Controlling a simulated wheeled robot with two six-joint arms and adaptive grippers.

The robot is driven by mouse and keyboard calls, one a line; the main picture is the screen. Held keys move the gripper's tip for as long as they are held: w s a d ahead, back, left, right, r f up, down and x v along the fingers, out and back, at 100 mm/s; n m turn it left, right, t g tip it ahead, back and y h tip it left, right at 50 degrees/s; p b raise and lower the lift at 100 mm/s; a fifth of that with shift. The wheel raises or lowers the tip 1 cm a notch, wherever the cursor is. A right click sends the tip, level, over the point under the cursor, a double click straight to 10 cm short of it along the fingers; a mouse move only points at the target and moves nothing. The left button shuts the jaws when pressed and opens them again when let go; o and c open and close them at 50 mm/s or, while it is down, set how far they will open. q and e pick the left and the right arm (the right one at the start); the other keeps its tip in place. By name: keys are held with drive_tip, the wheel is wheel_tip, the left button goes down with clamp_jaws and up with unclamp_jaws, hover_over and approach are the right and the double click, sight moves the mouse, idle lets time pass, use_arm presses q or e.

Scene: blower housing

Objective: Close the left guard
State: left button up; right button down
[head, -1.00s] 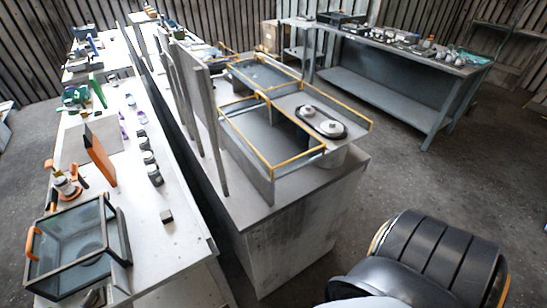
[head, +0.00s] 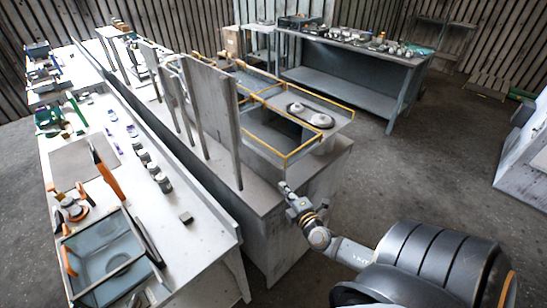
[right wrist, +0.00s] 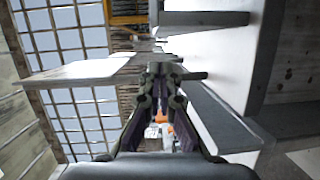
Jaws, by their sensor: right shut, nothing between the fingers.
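A grey unit with yellow-edged open frames stands on the grey cabinet. Its nearer yellow-edged frame (head: 286,152) stands upright around a recessed space; a farther yellow-edged frame (head: 240,80) lies behind it. I cannot tell which part is the left guard. My right gripper (head: 284,187) is shut and empty, in front of the cabinet's near end and apart from the nearer frame. It also shows in the right wrist view (right wrist: 165,70), fingers together. My left gripper is not in view.
Upright grey boards (head: 211,110) stand along the cabinet's left side. A white bench (head: 205,245) at left holds a glass-sided box (head: 105,255) and several small items. A blue-grey workbench (head: 345,85) stands behind. The floor (head: 420,165) at right is open.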

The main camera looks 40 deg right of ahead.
wheel_tip(320, 180, up, 4)
drive_tip(key=a+n+t+y, duration=0.1)
drive_tip(key=a, duration=0.1)
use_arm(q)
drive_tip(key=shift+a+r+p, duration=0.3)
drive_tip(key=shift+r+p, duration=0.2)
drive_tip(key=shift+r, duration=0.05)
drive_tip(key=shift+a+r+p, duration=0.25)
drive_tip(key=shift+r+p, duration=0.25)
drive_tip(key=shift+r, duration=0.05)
use_arm(e)
drive_tip(key=w+d, duration=0.5)
drive_tip(key=w, duration=0.5)
drive_tip(key=shift+w+d+f, duration=0.35)
drive_tip(key=shift+d, duration=0.05)
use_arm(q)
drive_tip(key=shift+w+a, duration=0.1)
